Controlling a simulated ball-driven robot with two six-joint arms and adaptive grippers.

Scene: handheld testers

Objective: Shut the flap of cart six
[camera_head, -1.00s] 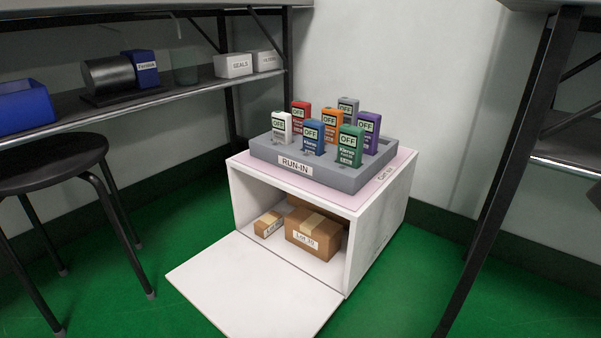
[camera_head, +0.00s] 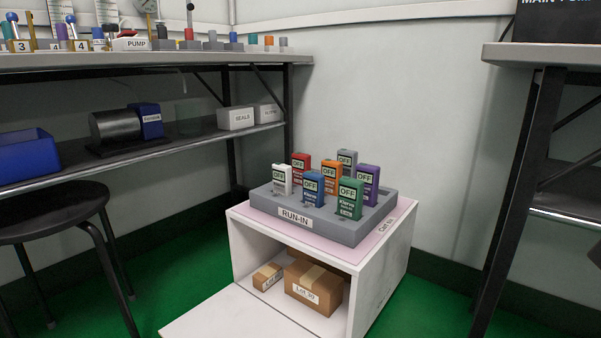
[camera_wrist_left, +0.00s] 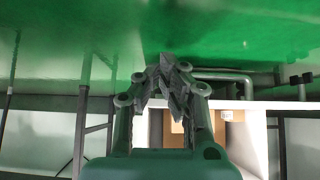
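The white cart (camera_head: 385,270) stands on the floor, its top edge label too small to read surely. Its flap (camera_head: 235,315) is open, hanging down forward at the front, and its near part is cut off by the picture's bottom edge. Inside the cart are brown boxes, including a large one labelled Lot 30 (camera_head: 314,284) and a small one (camera_head: 267,277). In the left wrist view, which looks upside down, my left gripper (camera_wrist_left: 169,66) has its fingertips together with nothing between them. The cart's open front (camera_wrist_left: 250,135) shows behind it. My right gripper is in neither view.
A grey RUN-IN tray (camera_head: 345,230) with several coloured testers sits on the cart. A black stool (camera_head: 50,208) stands at the left, below a bench (camera_head: 200,59) with a shelf. Another bench's black leg (camera_head: 515,200) is at the right. Green floor lies around the cart.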

